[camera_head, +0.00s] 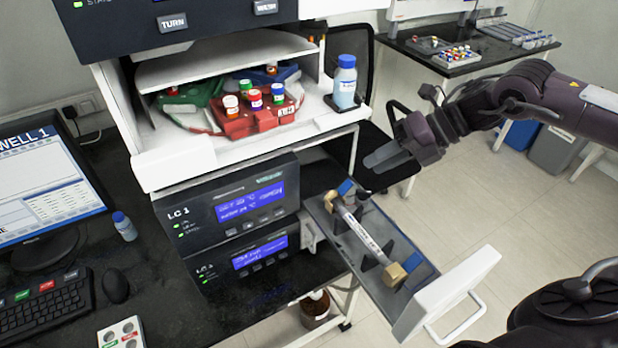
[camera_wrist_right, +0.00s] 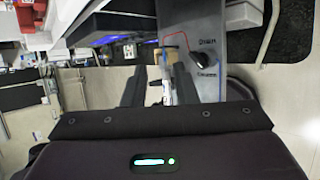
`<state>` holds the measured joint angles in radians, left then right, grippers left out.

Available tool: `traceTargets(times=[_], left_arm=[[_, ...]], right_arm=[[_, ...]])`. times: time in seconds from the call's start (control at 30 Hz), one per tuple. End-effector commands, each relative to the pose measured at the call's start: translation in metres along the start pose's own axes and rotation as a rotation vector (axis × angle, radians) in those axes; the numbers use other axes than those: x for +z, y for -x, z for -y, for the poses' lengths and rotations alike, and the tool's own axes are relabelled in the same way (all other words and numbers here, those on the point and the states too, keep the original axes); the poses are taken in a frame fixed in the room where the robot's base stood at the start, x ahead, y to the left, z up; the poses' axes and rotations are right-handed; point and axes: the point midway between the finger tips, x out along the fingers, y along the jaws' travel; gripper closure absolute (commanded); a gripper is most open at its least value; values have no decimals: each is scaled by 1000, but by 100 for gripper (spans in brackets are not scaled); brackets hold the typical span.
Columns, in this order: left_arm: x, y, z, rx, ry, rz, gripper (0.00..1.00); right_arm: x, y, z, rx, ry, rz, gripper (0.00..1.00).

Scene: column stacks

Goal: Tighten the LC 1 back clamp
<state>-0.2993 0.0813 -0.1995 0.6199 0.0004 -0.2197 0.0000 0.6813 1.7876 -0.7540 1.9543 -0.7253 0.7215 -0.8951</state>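The LC 1 unit (camera_head: 235,202) has a lit blue display, with its drawer (camera_head: 433,272) pulled out to the right. A white column (camera_head: 360,230) lies along the drawer with tan end pieces. At the back end are a blue piece (camera_head: 346,187) and a small black part (camera_head: 363,194), probably the back clamp. A second blue piece (camera_head: 411,262) is at the front end. My right gripper (camera_head: 374,160) hovers above and behind the back end, apart from it. In the right wrist view its two fingers (camera_wrist_right: 158,78) are spread with nothing visibly gripped. My left gripper is not in view.
A second unit (camera_head: 245,262) sits below LC 1. Above are a red and green vial tray (camera_head: 268,118) and a blue-capped bottle (camera_head: 345,83). The drawer's white front and handle (camera_head: 460,300) stick out over open floor.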

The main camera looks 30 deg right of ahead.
Motion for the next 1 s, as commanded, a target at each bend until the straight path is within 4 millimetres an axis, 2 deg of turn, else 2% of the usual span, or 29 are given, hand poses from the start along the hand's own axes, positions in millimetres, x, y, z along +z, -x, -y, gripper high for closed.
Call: traceTargets(times=[0.07, 0.17, 0.4, 0.6, 0.97, 1.0], left_arm=[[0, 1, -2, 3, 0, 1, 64], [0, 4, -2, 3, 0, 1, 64], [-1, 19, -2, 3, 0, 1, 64], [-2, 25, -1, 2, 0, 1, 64], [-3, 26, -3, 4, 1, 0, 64], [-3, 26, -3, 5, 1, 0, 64]], right_arm=[[-5, 3, -2, -8, 10, -11, 74], [-7, -3, -3, -7, 13, -16, 74], [-7, -41, -4, -4, 12, -16, 74], [-6, -65, -3, -6, 12, -13, 74], [-6, -73, -1, -9, 12, -11, 74], [-6, -73, -1, -9, 12, -11, 77]])
